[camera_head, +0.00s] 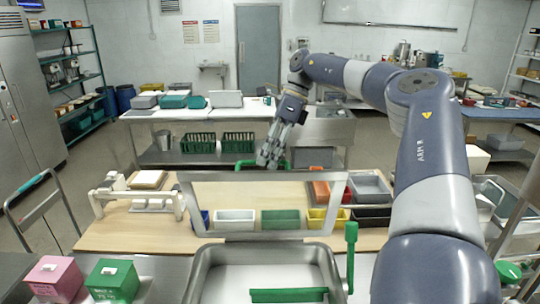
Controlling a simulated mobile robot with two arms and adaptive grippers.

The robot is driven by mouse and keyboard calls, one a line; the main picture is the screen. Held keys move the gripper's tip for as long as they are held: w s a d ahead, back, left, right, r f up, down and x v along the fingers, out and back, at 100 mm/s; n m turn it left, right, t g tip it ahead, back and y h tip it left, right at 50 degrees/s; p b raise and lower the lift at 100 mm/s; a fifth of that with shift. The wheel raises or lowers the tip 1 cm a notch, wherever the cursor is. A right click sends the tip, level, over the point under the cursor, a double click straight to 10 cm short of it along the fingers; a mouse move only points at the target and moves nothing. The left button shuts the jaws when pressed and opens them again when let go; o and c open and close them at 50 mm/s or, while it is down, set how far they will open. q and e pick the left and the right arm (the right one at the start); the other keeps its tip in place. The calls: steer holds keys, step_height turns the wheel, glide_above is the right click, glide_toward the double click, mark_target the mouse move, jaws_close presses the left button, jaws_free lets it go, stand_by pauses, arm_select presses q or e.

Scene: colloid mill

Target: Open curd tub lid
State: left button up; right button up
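The curd tub (204,270) is a steel basin with a pale interior at the bottom centre. Its lid, a clear panel in a grey metal frame (190,207), stands raised and steeply tilted at the tub's far side, leaving the tub's top uncovered. A green handle (245,163) runs along the lid's upper edge. My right gripper (270,160) reaches over from the right and is at this handle, its fingers appearing closed around it; the fingers hide part of the handle. My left gripper is not in view.
A green upright lever (351,255) stands at the tub's right side. Pink (54,278) and green (112,281) boxes sit at lower left. Behind the lid, a wooden table (135,235) carries several coloured bins and a white press-like frame (110,193).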

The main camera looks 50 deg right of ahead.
steer(key=v, duration=0.7)
steer(key=shift+r, duration=0.25)
steer(key=shift+d, duration=0.15)
steer(key=shift+f, duration=0.1)
stand_by(0.4)
